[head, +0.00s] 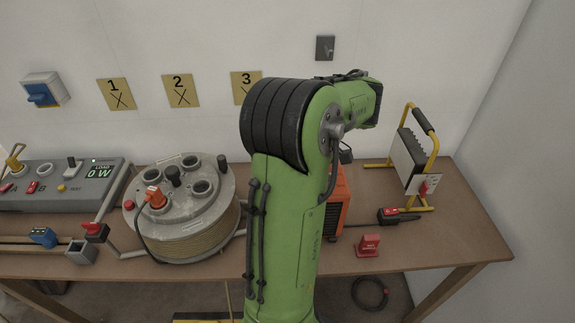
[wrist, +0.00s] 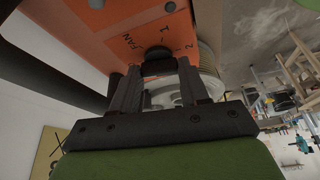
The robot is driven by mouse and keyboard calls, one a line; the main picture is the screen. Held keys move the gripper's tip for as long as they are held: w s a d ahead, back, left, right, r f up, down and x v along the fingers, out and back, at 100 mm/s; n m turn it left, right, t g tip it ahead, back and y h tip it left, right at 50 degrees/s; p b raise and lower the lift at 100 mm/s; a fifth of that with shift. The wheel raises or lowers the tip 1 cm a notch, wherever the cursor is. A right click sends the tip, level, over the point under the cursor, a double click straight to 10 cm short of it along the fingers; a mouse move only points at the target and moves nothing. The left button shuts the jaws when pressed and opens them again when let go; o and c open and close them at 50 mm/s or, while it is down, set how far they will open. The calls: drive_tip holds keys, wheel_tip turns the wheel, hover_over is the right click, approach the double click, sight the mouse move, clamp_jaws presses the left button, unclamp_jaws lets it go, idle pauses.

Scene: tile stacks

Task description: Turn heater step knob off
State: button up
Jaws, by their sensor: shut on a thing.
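The orange heater (head: 339,207) stands on the bench in the head view, mostly hidden behind my green arm. Its orange panel (wrist: 118,32) fills the upper left of the wrist view, with the marks FAN, 1 and 2. The black step knob (wrist: 158,53) sits on that panel among the marks. My gripper (wrist: 157,68) has its two dark fingers shut on the knob, one on each side. The knob's pointer cannot be made out. My gripper is hidden in the head view.
A cable reel (head: 185,215) with an orange plug stands left of my arm, and a grey load panel (head: 55,183) is at the far left. A yellow-framed work lamp (head: 412,160) stands right. A red block (head: 368,245) and a red-and-black switch (head: 395,216) lie near the right front.

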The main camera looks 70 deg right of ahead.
drive_tip(key=shift+d+n+y+p, duration=0.1)
drive_tip(key=shift+n+y+p, duration=0.3)
drive_tip(key=shift+n, duration=0.7)
drive_tip(key=shift+g, duration=0.3)
drive_tip(key=o, duration=1.1)
drive_tip(key=shift+c, duration=0.2)
drive_tip(key=shift+r, duration=0.1)
drive_tip(key=p+v, duration=1.1)
drive_tip(key=v, duration=0.4)
drive_tip(key=shift+s+r, duration=0.2)
drive_tip(key=shift+s, duration=0.05)
